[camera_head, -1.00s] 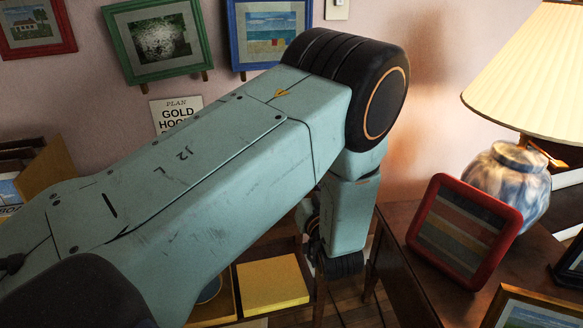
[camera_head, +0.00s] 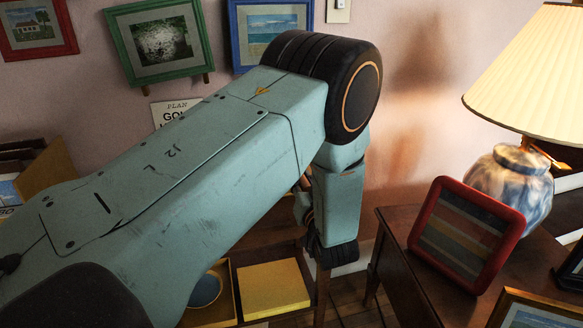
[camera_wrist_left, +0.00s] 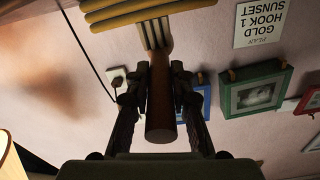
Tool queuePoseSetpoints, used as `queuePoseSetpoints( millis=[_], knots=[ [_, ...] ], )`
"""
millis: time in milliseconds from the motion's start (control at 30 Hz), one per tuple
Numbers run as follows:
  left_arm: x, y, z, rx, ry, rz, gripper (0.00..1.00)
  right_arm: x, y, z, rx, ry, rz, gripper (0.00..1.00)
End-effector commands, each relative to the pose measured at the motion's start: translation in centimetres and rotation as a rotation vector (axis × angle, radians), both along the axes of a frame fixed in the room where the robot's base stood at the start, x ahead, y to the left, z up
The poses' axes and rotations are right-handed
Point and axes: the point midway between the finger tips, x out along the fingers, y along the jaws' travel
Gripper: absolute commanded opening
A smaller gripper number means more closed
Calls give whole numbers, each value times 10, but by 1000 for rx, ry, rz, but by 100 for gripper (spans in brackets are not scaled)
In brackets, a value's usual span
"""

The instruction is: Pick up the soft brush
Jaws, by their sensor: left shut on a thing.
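My left gripper (camera_wrist_left: 159,78) is shut on the handle, with one dark finger on each side. The brush appears held up in the air, with the wall behind it. In the head view my left arm crosses the middle; its gripper and the brush are hidden or cannot be made out there. My right gripper is in neither view.
A wooden table at right holds a red-framed striped picture (camera_head: 466,235) and a lamp (camera_head: 510,180). Framed pictures hang on the wall, with a green one (camera_head: 160,42) near a paper sign (camera_head: 175,110). Below my arm are a yellow block (camera_head: 272,288) and a round bowl (camera_head: 206,290).

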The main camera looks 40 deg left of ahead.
Motion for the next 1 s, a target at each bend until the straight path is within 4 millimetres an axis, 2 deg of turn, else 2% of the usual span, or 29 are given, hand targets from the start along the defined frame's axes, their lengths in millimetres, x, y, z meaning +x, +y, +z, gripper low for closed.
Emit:
queuePoseSetpoints(
  millis=[533,633,800,1000],
  knots=[
    [1,0,6,2,-4,-1,0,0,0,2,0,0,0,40],
    [1,0,19,1,-5,-1,0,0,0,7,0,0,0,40],
    [1,0,55,2,-6,-1,0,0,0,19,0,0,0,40],
    [0,0,88,2,-5,-1,0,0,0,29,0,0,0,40]
  ],
)
